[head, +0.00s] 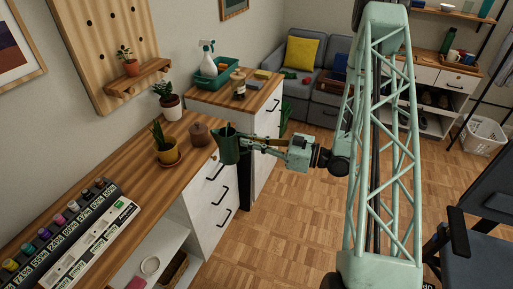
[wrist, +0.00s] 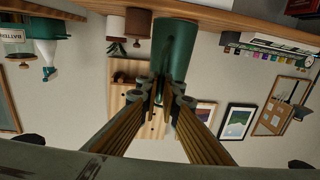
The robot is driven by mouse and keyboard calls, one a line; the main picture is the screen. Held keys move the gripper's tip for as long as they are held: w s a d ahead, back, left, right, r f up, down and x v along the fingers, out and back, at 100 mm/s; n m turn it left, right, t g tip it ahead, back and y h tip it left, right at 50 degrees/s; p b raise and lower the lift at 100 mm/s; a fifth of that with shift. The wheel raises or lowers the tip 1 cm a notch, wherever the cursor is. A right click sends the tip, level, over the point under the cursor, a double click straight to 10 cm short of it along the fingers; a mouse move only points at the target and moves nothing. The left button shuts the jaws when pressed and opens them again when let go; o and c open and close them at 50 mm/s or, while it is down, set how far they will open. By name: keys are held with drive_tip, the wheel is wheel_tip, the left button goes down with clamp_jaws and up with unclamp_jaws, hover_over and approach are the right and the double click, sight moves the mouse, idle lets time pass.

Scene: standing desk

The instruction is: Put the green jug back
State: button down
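The green jug (head: 228,147) is upright at the front edge of the wooden desk top in the head view, next to the brown lidded pot. My gripper (head: 242,145) reaches it from the right, with its fingers at the jug's near side. In the wrist view, which looks upside down, the jug (wrist: 175,45) stands just beyond the fingertips (wrist: 165,92). The fingers are close together on a narrow part in line with the jug, apparently its handle. The jug's base and any contact with the desk are hard to make out.
A second cabinet behind holds a green tray (head: 210,80) with a spray bottle. The floor (head: 290,215) right of the drawers is clear.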

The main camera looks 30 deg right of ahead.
drive_tip(key=w+a+r+m+t+h, duration=0.4)
drive_tip(key=w+a+r+h, duration=0.2)
drive_tip(key=w+a+r, duration=0.4)
drive_tip(key=shift+w+a+r+m+h, duration=0.4)
drive_tip(key=shift+w+a, duration=1.1)
drive_tip(key=shift+a, duration=0.3)
